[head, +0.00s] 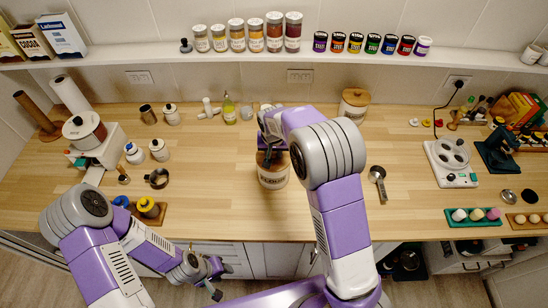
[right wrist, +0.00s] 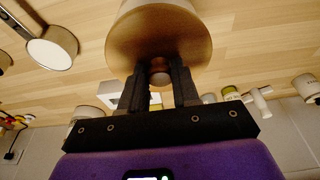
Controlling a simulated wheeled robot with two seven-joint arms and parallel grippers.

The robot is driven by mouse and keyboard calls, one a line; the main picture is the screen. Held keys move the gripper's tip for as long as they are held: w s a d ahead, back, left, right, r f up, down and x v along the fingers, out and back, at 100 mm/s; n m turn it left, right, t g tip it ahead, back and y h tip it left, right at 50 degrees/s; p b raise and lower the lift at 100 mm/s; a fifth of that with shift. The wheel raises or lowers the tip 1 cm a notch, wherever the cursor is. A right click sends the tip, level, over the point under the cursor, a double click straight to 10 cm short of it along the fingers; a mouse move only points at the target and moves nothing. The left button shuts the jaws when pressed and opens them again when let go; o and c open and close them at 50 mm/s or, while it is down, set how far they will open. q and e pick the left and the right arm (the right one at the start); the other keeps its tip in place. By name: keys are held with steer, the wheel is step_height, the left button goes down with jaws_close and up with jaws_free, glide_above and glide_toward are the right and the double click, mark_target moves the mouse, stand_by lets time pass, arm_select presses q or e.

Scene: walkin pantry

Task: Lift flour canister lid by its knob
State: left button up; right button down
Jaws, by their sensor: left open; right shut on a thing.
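The flour canister (head: 273,178) is a pale, labelled jar standing near the middle of the wooden counter. Its label is too small to read surely. In the right wrist view, its round wooden lid (right wrist: 150,35) has a small knob (right wrist: 160,72) between the two dark fingers. My right gripper (right wrist: 160,80) is shut on that knob. In the head view, my right gripper (head: 270,148) is over the canister and partly hides the lid. The lid looks seated on the jar, but I cannot see whether a gap exists. My left gripper (head: 214,280) is open and empty, low in front of the counter.
A second canister with a wooden lid (head: 354,102) stands behind, to the right. A metal scoop (head: 378,180) lies right of the flour canister. A white scale (head: 451,162) is farther right. Several jars line the shelf (head: 150,52) above. Counter space left of the canister is clear.

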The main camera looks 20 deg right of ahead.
mark_target(274, 153)
steer(key=shift+r+p, duration=1.35)
steer(key=shift+r, duration=0.65)
steer(key=shift+f, duration=0.1)
